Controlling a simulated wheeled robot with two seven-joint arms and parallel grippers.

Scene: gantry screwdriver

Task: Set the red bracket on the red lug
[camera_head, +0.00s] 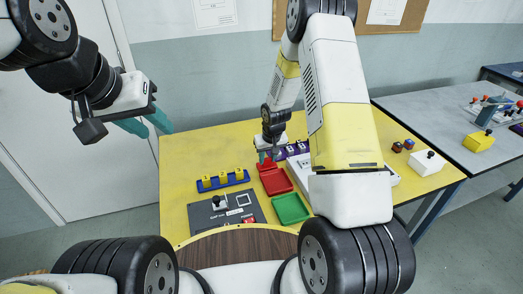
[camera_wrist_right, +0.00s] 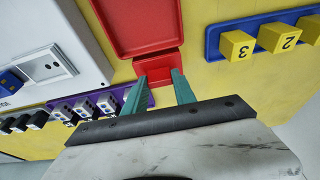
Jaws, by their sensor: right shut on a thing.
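My right gripper (camera_head: 267,156) is over the middle of the yellow table, its fingers pointing down. In the right wrist view its two teal fingers (camera_wrist_right: 166,82) are shut on a red block-like piece (camera_wrist_right: 158,65), which I take to be the red bracket. This piece is right beside the edge of a red tray (camera_wrist_right: 143,25); I cannot tell whether they touch. The red tray also shows in the head view (camera_head: 276,182). I cannot make out a separate red lug. My left gripper (camera_head: 145,124) is open and empty, raised off the table's left side.
A blue rack with yellow numbered blocks (camera_head: 221,181), a grey control panel (camera_head: 223,211) and a green tray (camera_head: 290,208) are on the yellow table (camera_head: 180,150). A purple rack (camera_wrist_right: 142,104) and a white box (camera_wrist_right: 50,45) are near the right gripper. My right arm hides part of the table.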

